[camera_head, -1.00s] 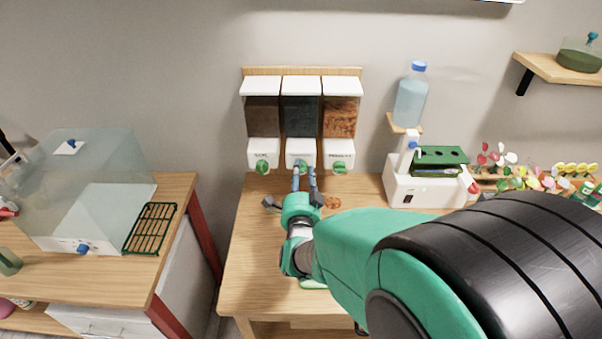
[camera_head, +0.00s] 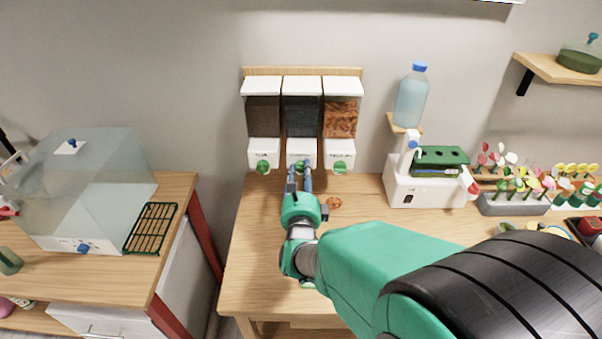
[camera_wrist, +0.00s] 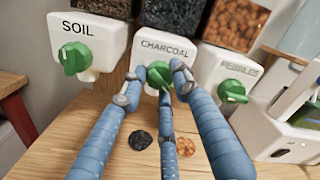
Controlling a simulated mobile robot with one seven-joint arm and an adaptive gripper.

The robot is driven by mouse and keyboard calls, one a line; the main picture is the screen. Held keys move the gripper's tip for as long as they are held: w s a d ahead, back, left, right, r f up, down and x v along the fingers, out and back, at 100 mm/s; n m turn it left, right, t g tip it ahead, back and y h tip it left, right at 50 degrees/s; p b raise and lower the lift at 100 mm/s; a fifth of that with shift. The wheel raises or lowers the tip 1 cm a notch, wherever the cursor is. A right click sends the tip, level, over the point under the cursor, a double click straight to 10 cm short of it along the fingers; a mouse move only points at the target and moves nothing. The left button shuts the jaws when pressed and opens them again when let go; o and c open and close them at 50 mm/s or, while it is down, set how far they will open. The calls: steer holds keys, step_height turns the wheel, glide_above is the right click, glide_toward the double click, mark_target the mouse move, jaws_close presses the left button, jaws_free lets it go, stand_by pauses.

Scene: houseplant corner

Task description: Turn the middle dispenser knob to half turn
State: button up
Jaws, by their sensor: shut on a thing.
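The dispenser has three white units side by side, labelled soil, charcoal and pebbles in the wrist view. The middle dispenser knob (camera_wrist: 158,76) is green and sits under the charcoal label; in the head view (camera_head: 301,165) it is mostly behind my fingers. My gripper (camera_wrist: 156,80) has its blue fingers around this knob, shut on it; it also shows in the head view (camera_head: 300,172). The fingers hide much of the knob, so its exact angle is unclear. The soil knob (camera_wrist: 75,58) and pebbles knob (camera_wrist: 232,91) are free of my gripper.
A dark pile (camera_wrist: 140,140) and an orange-brown pile (camera_wrist: 186,146) lie on the wooden table (camera_head: 250,260) below the dispenser. A white machine (camera_head: 410,188) with a bottle (camera_head: 411,97) stands to the right. A clear box (camera_head: 85,185) stands on the left table.

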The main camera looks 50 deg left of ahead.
steer(key=m, duration=0.6)
steer(key=shift+w+d+f+m, duration=0.15)
steer(key=shift+m, duration=0.15)
steer(key=m, duration=0.4)
steer(key=shift+f+m, duration=0.3)
steer(key=shift+f, duration=0.1)
steer(key=shift+s, duration=0.2)
steer(key=o, duration=1.2)
steer(key=shift+f, duration=0.1)
steer(key=shift+c, duration=0.2)
steer(key=shift+r, duration=0.25)
steer(key=shift+r, duration=0.1)
steer(key=v, duration=1.2)
